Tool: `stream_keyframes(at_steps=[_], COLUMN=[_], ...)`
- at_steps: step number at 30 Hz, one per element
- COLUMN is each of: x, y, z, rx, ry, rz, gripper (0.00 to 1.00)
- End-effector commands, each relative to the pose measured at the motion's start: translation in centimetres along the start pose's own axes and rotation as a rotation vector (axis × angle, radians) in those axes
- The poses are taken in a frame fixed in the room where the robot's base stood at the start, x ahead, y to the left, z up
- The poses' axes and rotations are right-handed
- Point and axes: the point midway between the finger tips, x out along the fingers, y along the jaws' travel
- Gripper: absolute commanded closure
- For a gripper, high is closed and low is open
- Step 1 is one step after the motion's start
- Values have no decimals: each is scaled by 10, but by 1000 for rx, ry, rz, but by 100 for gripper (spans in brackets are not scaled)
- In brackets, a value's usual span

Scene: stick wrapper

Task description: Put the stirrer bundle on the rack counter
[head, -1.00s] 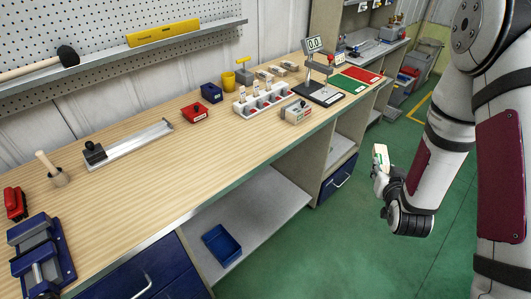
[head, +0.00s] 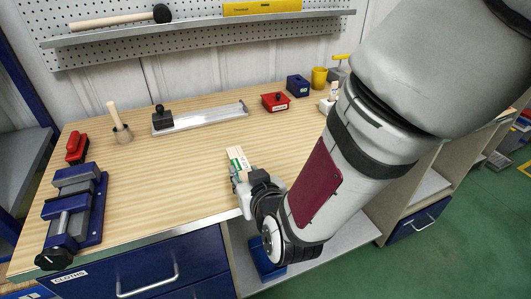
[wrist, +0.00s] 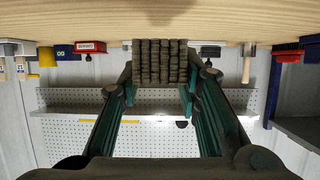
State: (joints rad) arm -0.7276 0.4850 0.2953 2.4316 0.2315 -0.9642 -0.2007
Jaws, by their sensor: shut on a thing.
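The stirrer bundle (head: 238,157) is a small pale block with a green mark in the head view. In the wrist view (wrist: 160,62) it shows as a block of packed brown stick ends. My gripper (wrist: 160,84) is shut on it, a finger on each side. In the head view my gripper (head: 241,177) is at the front edge of the wooden counter (head: 190,165), with the bundle pointing over the top. I cannot tell whether the bundle touches the wood. My arm hides the counter's right part.
A blue vise (head: 75,208), a red tool (head: 76,147) and a wooden-handled tool in a holder (head: 121,133) stand at left. A metal rail with a black stop (head: 195,119) and a red box (head: 275,101) lie behind. The counter's middle is clear. A blue tray (head: 268,262) sits below.

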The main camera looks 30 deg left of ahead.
Motion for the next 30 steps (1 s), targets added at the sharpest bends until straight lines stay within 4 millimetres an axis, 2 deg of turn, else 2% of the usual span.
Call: stream_keyframes(at_steps=[2, 5, 21, 25, 30], x=[3, 12, 107, 119, 125], y=[-6, -1, 76, 85, 88], z=[0, -4, -31, -34, -30], rx=[-6, -7, -8, -8, -8], ry=[2, 2, 3, 2, -1], rz=[-15, -17, -17, -18, -19], gripper=[98, 98, 98, 98, 98])
